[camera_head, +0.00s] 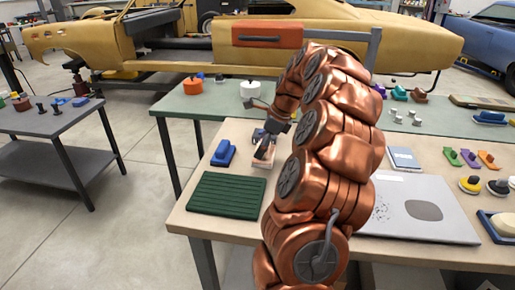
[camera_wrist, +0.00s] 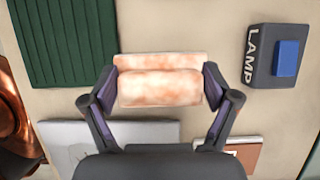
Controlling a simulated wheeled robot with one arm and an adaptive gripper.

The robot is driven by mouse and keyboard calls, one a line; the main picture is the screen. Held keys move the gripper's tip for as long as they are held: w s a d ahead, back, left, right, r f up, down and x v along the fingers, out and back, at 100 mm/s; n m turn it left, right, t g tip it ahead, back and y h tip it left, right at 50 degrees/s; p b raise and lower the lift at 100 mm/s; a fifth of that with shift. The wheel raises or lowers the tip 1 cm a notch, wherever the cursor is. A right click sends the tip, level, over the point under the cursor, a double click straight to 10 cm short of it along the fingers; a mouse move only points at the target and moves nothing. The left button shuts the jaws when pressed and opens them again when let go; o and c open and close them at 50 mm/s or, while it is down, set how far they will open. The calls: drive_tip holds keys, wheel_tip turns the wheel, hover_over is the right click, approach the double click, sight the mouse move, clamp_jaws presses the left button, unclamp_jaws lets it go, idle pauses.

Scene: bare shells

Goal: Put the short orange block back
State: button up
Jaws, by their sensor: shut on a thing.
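A short block (camera_wrist: 160,88), mottled pale orange and white, is between the two fingers of my gripper (camera_wrist: 160,92) in the wrist view. The fingers press on its left and right ends. In the head view my gripper (camera_head: 268,143) is low over the near table, and the block (camera_head: 262,160) shows just under it, partly covered by the fingers. I cannot tell whether the block touches the tabletop.
A dark green ribbed mat (camera_head: 227,193) lies close by, also at upper left in the wrist view (camera_wrist: 60,40). A box marked LAMP with a blue button (camera_wrist: 287,58) stands near. A grey panel (camera_head: 420,195) lies right of my arm.

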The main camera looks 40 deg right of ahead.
drive_tip(key=shift+w+d+f, duration=0.1)
drive_tip(key=shift+w+d, duration=0.15)
drive_tip(key=shift+w, duration=0.35)
drive_tip(key=shift+w+d+f, duration=0.1)
drive_tip(key=shift+w+d, duration=0.2)
drive_tip(key=shift+w, duration=0.25)
drive_tip(key=shift+w+d+f, duration=0.1)
drive_tip(key=shift+w+d, duration=0.15)
drive_tip(key=shift+w, duration=0.35)
drive_tip(key=shift+f+p, duration=0.5)
drive_tip(key=shift+f, duration=1.2)
drive_tip(key=shift+f, duration=0.1)
drive_tip(key=o, duration=1)
